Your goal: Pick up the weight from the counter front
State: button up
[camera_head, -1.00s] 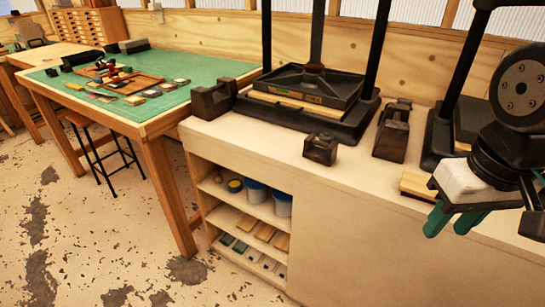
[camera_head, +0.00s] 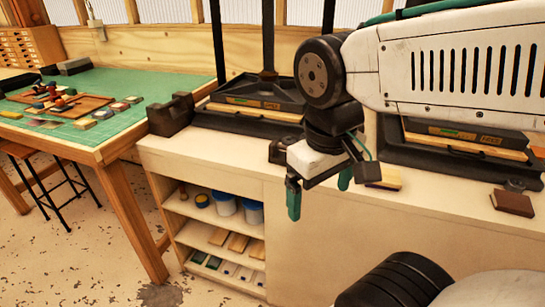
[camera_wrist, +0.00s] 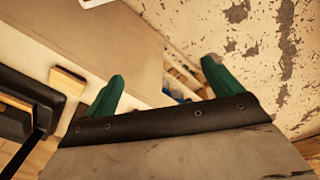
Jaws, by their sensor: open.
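A dark weight (camera_head: 281,151) stands at the counter's front edge in the head view, partly hidden behind my gripper. Another dark weight (camera_head: 170,115) stands further left, near the counter's left end. My gripper (camera_head: 320,187) has green fingers and a white body; it is open and empty, in front of the counter's edge, just right of the nearer weight in the picture. In the wrist view its fingers (camera_wrist: 162,75) are spread apart over the counter front and the floor. I cannot make out a weight in the wrist view.
The pale counter (camera_head: 330,240) carries two black presses, one at left (camera_head: 255,118) and one at right (camera_head: 455,155). A wooden block (camera_head: 385,178) and a brown block (camera_head: 513,202) lie on it. Open shelves (camera_head: 222,240) hold tubs. A green-topped table (camera_head: 100,95) stands left.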

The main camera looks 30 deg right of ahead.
jog(key=shift+o, duration=0.2)
jog(key=w+d+f+n+g+h, duration=0.2)
jog(key=d+h, duration=0.3)
jog(key=d, duration=0.3)
jog(key=shift+w+n+g, duration=0.4)
jog(key=shift+w+n, duration=0.1)
jog(key=shift+w, duration=0.35)
jog(key=w+d+f+n+h, duration=0.1)
jog(key=w+d+n+h, duration=0.5)
jog(key=w+d+h, duration=0.15)
jog(key=w+a+f+n+t, duration=0.1)
jog(key=w+f+n+t, duration=0.2)
jog(key=w+n+t, duration=0.1)
jog(key=w+a+f+n+t+h, duration=0.1)
jog(key=w+f+n+t, duration=0.3)
jog(key=w, duration=0.5)
jog(key=w+a+f+n+t, duration=0.1)
jog(key=w+f+n+t, duration=0.2)
jog(key=w+n, duration=0.4)
jog(key=shift+a+f+t+h, duration=0.3)
jog(key=shift+t+h, duration=0.05)
jog(key=shift+t, duration=0.15)
jog(key=x, duration=0.7)
jog(key=shift+w+d+f, duration=0.1)
jog(key=shift+d+f, duration=0.2)
jog(key=shift+d, duration=0.1)
jog(key=c, duration=1.5)
jog(key=shift+r, duration=0.1)
jog(key=shift+c, duration=1)
